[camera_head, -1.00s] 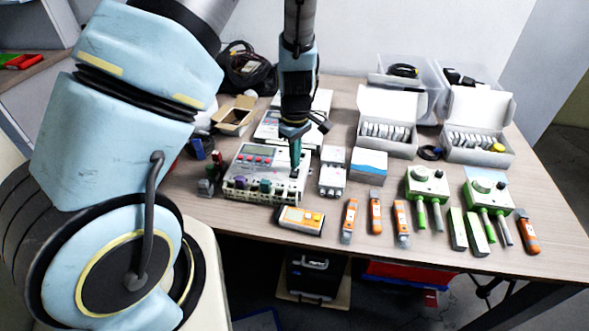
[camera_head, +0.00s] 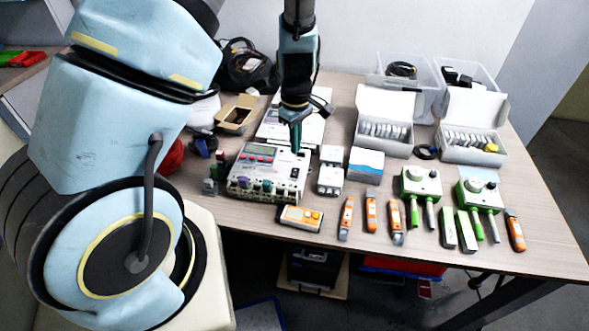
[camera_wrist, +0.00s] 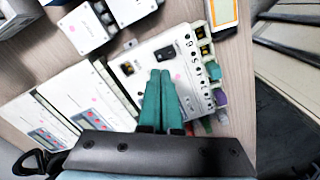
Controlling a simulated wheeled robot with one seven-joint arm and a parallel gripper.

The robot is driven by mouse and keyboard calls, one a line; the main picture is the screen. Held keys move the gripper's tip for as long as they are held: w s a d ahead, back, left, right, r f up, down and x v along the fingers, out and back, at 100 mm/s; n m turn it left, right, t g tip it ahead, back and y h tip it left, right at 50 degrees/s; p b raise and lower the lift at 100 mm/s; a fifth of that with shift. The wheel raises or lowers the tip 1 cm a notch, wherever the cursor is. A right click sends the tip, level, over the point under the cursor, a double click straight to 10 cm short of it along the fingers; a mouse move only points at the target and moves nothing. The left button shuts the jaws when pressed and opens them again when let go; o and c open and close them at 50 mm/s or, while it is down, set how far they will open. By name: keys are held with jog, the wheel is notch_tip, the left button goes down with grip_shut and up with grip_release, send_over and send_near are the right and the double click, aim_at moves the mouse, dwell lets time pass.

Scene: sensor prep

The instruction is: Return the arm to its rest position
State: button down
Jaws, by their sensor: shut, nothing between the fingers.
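My arm reaches down over the table from the top of the head view. My gripper (camera_head: 296,146) points down with its green fingers together and nothing between them. It is above the right part of a white device (camera_head: 240,187) with a red display and coloured plugs along its front. In the wrist view, the closed gripper (camera_wrist: 162,75) shows in front of the same white device (camera_wrist: 190,50), covering part of its face. I cannot tell exactly how far the tips are above it.
The wooden table (camera_head: 330,222) also holds a second flat device (camera_head: 312,128) behind, white boxes (camera_head: 384,110), green-white units (camera_head: 421,184) and orange tools (camera_head: 370,208). Clear bins (camera_head: 410,80) stand at the back.

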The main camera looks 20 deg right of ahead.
jog(key=s+a+r+m, duration=0.1)
jog(key=a+r+m, duration=0.1)
jog(key=a+r, duration=0.3)
jog(key=s+a+r+m+t+b, duration=0.1)
jog(key=a+r+m, duration=0.2)
jog(key=a, duration=0.9)
jog(key=s+a+r+m, duration=0.1)
jog(key=a+r+m, duration=0.1)
jog(key=a+r, duration=0.6)
jog(key=shift+s+a+r+t, duration=0.25)
jog(key=shift+s+r+t, duration=0.05)
jog(key=shift+s, duration=0.05)
